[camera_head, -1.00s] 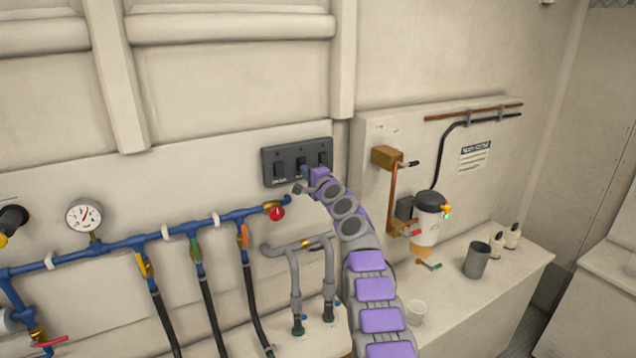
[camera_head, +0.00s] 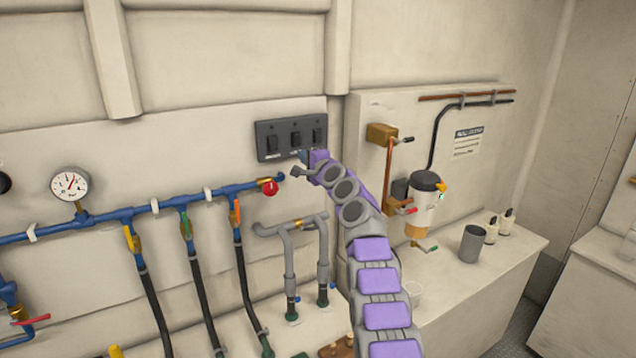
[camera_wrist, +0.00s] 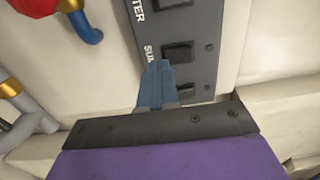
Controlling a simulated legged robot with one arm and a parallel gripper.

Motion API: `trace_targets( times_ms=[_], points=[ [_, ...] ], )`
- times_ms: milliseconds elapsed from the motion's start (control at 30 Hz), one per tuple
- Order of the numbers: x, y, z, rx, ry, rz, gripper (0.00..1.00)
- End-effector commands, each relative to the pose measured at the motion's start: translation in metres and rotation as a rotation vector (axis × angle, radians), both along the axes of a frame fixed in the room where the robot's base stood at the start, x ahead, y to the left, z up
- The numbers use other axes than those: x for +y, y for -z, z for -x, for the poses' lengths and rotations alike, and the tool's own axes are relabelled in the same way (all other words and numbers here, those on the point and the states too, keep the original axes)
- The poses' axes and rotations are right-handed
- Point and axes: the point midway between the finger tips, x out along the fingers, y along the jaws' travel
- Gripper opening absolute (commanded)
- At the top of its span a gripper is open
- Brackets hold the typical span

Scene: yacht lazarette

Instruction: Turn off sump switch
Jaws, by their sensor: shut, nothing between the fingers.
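A dark grey switch panel (camera_head: 264,153) on the wall holds three black rocker switches in a row. In the wrist view the panel (camera_wrist: 207,25) appears turned on its side. A label starting "SUM" stands beside the middle switch (camera_wrist: 178,52); the rest of that label is hidden by my gripper. This middle switch also shows in the head view (camera_head: 295,138); its on or off position is unclear. My gripper (camera_wrist: 157,68) is shut and empty, its blue fingertips in front of the panel's label side, partly covering another switch (camera_wrist: 185,92). In the head view my gripper (camera_head: 304,156) is at the panel's lower edge. Contact cannot be told.
A blue pipe (camera_head: 110,226) with a red knob (camera_head: 270,188) runs below and left of the panel. Grey pipes (camera_head: 290,262) stand beneath. A filter unit (camera_head: 424,205) is to the right, with a grey cup (camera_head: 473,244) on the bench.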

Motion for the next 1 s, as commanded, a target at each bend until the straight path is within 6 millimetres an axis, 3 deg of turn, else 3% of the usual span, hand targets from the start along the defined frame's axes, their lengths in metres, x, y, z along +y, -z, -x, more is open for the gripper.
trace_targets(
  times_ms=[133,667,1000],
  points=[
    [-0.011,0.003,0.005,-0.002,0.004,-0.004,0.0],
    [-0.015,0.008,0.029,-0.004,0.001,0.0,0.0],
    [-0.035,0.013,0.046,-0.002,0.003,-0.005,0.0]
  ],
)
